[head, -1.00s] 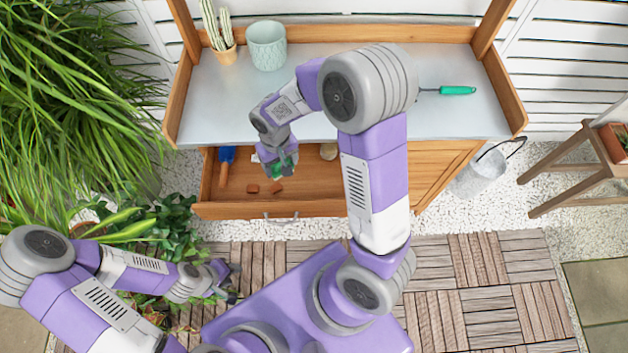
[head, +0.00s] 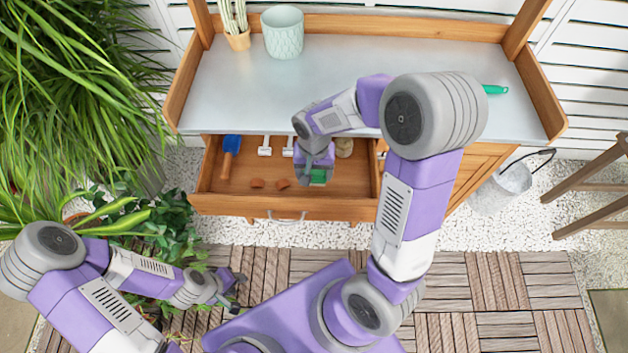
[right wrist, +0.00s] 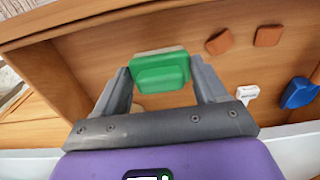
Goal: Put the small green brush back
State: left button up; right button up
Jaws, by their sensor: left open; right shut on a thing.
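The small green brush (right wrist: 160,72) is between the two fingers of my right gripper (right wrist: 163,82) in the right wrist view, over the wooden drawer floor. In the head view the right gripper (head: 316,180) is inside the open drawer (head: 235,206), pointing down, with a bit of green brush (head: 319,175) showing at its tips. It is shut on the brush. I cannot tell whether the brush touches the drawer floor. My left gripper (head: 236,290) is open and empty, low at the left, away from the drawer and near leafy plants.
The drawer also holds a blue tool (head: 231,146), white labels (head: 265,148), terracotta pieces (head: 257,183) and a beige roll (head: 344,147). The bench top (head: 240,95) has a pale pot (head: 284,38), a cactus (head: 237,38) and a green-handled tool (head: 495,89). A metal bucket (head: 500,187) stands right.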

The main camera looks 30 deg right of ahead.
aim_at(314, 178)
jog(key=shift+f+b, duration=0.6)
jog(key=shift+f, duration=1.2)
jog(key=shift+f, duration=0.25)
jog(key=o, duration=1)
jog(key=shift+r, duration=0.1)
jog(key=shift+r, duration=0.1)
jog(key=shift+r, duration=0.35)
notch_tip(314, 178, up, 12)
jog(key=p, duration=0.4)
jog(key=shift+f, duration=0.25)
